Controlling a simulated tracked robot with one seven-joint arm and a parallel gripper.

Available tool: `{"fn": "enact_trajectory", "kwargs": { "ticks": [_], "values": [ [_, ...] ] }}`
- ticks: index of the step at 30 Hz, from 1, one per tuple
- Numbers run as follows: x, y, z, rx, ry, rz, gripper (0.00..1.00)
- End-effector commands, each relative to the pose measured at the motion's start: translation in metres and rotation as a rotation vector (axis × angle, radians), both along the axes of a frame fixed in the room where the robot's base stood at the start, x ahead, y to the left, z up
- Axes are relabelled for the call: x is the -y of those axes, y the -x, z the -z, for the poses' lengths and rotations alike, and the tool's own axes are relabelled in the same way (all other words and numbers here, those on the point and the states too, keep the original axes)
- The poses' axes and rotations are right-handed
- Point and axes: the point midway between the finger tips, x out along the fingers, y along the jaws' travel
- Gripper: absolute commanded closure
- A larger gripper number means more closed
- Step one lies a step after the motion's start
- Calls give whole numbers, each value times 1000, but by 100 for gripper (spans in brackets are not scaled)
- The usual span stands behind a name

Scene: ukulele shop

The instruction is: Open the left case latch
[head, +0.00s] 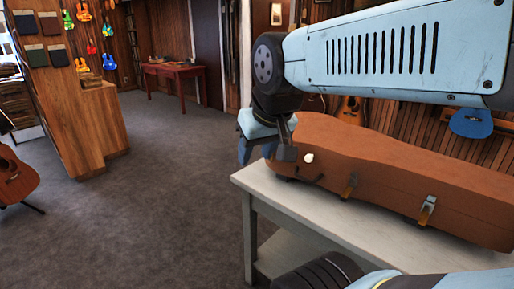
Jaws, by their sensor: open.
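A brown ukulele case (385,170) lies closed on a pale table (300,205), its long front side facing me. Two brassy latches show on that side: a left latch (349,187) and a right latch (427,211). Whether either is fastened is too small to tell. My gripper (266,153) points down at the case's left end, its fingers apart and nothing seen between them. It is left of the left latch and seems clear of it. It hides part of the case's left end. A small white round thing (308,158) shows just right of the gripper.
My forearm crosses above the case and hides the wall behind. Open carpet (170,190) lies left of the table. A wooden counter (85,125) and a ukulele on a stand (16,182) are at far left. A red table (178,72) stands at the back.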

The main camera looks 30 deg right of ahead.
Motion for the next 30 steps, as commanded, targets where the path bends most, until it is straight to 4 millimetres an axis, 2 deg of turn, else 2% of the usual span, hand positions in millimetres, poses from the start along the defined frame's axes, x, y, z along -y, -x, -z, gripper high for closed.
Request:
{"fn": "enact_trajectory", "kwargs": {
  "ticks": [4,5,16,23,30],
  "values": [
    [5,-18,-6,-21,-35,63,54],
    [13,-24,-8,-27,-46,84,54],
    [63,-123,-21,-122,-222,464,54],
    [106,-187,-12,-175,-319,714,54],
    [161,-248,14,-222,-405,979,54]
  ]
}}
